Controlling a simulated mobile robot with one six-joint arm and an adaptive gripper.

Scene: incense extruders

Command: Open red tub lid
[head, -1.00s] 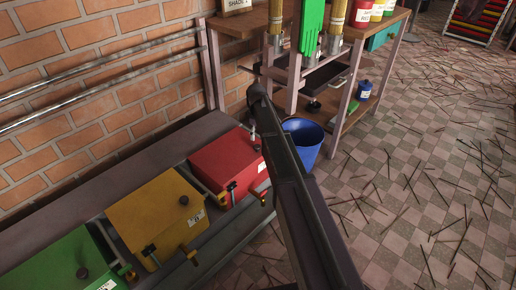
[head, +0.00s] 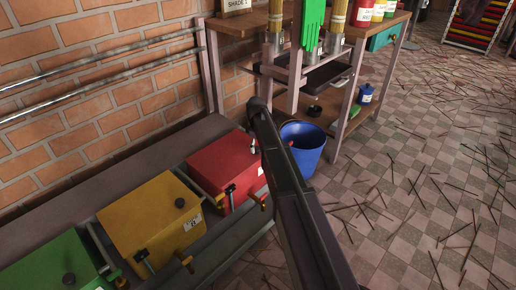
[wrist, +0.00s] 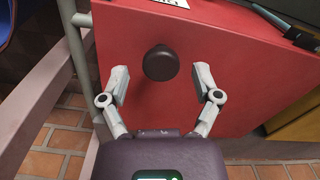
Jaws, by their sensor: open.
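The red tub (head: 222,166) stands in the row along the wall, its lid closed. In the wrist view, its red lid (wrist: 245,75) fills the middle, with a round dark knob (wrist: 160,63) on it. My gripper (wrist: 160,78) is open, with one finger on each side of the knob and a visible gap to it on both sides. I cannot tell how far the fingertips are from the lid. In the head view, my arm hides the knob and most of the gripper; a small pale part shows at the lid's right edge.
A yellow tub (head: 150,215) and a green tub (head: 48,268) stand left of the red one. A blue bucket (head: 305,150) is close on its right, beside a wooden workbench (head: 240,24). Metal pipes (head: 100,72) run along the brick wall. Thin sticks litter the tiled floor.

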